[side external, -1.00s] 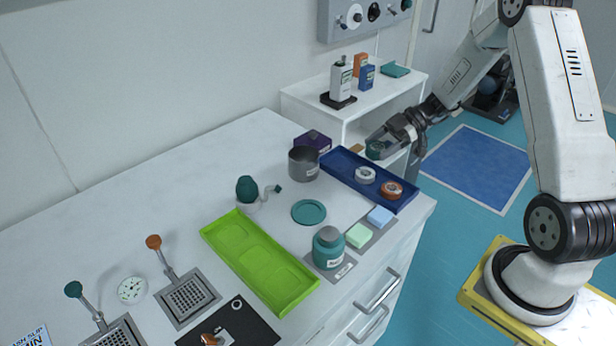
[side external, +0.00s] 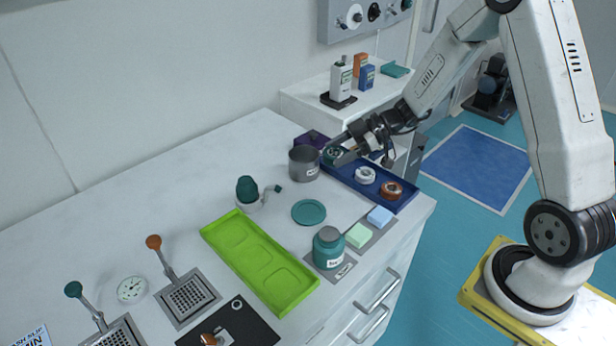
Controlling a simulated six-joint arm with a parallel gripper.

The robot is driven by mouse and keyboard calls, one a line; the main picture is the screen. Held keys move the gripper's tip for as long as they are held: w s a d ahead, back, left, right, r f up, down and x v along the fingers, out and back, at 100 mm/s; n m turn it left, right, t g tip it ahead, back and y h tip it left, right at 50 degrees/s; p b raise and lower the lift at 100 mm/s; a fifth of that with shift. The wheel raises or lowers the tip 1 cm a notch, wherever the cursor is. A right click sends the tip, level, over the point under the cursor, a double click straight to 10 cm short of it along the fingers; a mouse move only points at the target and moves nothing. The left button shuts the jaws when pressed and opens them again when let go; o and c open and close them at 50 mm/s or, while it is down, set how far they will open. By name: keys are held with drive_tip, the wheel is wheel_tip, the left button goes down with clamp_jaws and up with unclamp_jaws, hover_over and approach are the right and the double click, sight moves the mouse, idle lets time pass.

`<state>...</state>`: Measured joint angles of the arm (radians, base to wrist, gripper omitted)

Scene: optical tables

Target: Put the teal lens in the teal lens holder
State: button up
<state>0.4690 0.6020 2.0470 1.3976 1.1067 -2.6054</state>
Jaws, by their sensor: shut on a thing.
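My gripper (side external: 338,155) is at the far end of the dark blue tray (side external: 408,198), just right of the grey metal pot. It is shut on a small round teal piece, the teal lens (side external: 333,154), above the tray. The jaws partly hide it. No part is plainly marked as the teal lens holder. Teal candidates are a flat round disc (side external: 309,211) on the table, a teal-topped piece on a white base (side external: 247,189), and a teal-knobbed stand (side external: 74,290) at the lower left.
A white ring piece (side external: 365,175) and an orange one (side external: 391,190) sit in the blue tray. The grey pot (side external: 304,165), green tray (side external: 258,262) and teal jar (side external: 328,249) stand nearby. The back left of the table is clear.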

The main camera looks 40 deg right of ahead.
drive_tip(key=shift+m+t+h, duration=0.3)
drive_tip(key=shift+m+h, duration=0.1)
drive_tip(key=shift+m, duration=0.1)
drive_tip(key=shift+w+a+r, duration=0.1)
drive_tip(key=shift+a, duration=1)
drive_tip(key=shift+a+r, duration=0.1)
drive_tip(key=shift+a, duration=1)
wheel_tip(320, 180, up, 10)
drive_tip(key=w+m+t+h, duration=0.2)
drive_tip(key=m+t+h, duration=0.2)
drive_tip(key=m+h, duration=0.2)
drive_tip(key=shift+r+m, duration=0.15)
drive_tip(key=shift+m, duration=0.55)
drive_tip(key=shift+w, duration=0.1)
